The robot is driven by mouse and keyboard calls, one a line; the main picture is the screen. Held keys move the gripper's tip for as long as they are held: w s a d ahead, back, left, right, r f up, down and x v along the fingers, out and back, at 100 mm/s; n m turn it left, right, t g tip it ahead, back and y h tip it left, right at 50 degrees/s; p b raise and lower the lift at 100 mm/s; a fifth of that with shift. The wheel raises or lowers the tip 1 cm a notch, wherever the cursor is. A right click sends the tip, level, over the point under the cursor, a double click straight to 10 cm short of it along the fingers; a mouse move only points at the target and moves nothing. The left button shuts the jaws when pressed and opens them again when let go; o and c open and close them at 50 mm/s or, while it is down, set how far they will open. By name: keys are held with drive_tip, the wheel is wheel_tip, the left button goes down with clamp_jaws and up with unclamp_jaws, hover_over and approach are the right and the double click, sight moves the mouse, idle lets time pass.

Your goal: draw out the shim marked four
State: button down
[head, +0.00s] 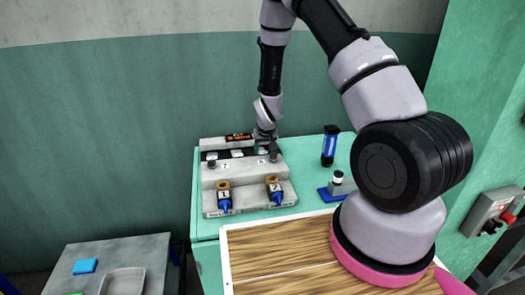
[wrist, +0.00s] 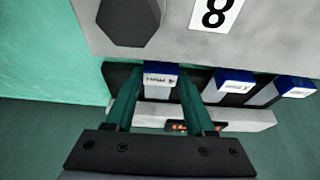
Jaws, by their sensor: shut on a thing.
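In the wrist view my gripper (wrist: 158,90) has its two teal fingers closed on the sides of a blue-and-white shim (wrist: 160,70). The mark on its pale face is too small to read surely. The shim is at the slot row of the grey press (wrist: 270,35); whether it is still seated I cannot tell. Two more blue-ended shims, a middle one (wrist: 235,77) and a right one (wrist: 297,84), stand apart to the right. In the head view my gripper (head: 268,145) is at the upper right of the press (head: 245,180), and its held shim cannot be made out.
A red-lit display (head: 238,137) tops the press. Two blue-tipped brass fittings, a left one (head: 224,196) and a right one (head: 274,190), stand at its front. A dark-and-blue cylinder (head: 329,146) and a blue-based object (head: 338,186) stand to the right. A dark hexagonal knob (wrist: 128,20) is near my fingers.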

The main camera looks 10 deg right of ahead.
drive_tip(key=shift+c, duration=1.2)
unclamp_jaws()
drive_tip(key=shift+s, duration=0.2)
drive_tip(key=shift+r, duration=0.1)
drive_tip(key=v, duration=1)
drive_tip(key=shift+s+r, duration=0.1)
drive_tip(key=shift+r, duration=0.15)
drive_tip(key=shift+r, duration=0.1)
drive_tip(key=s+d+r+m+t+y, duration=0.15)
drive_tip(key=s+r, duration=0.25)
drive_tip(key=r, duration=0.7)
drive_tip(key=s+d+r+m+g, duration=0.1)
drive_tip(key=s+d+r, duration=0.15)
drive_tip(key=r, duration=0.75)
drive_tip(key=s+d+r+m+t, duration=0.1)
drive_tip(key=s+r, duration=0.5)
drive_tip(key=s, duration=0.4)
drive_tip(key=s+d+r+t, duration=0.1)
drive_tip(key=s+r, duration=0.6)
drive_tip(key=s, duration=0.3)
drive_tip(key=shift+s+m, duration=0.2)
drive_tip(key=shift+m, duration=0.15)
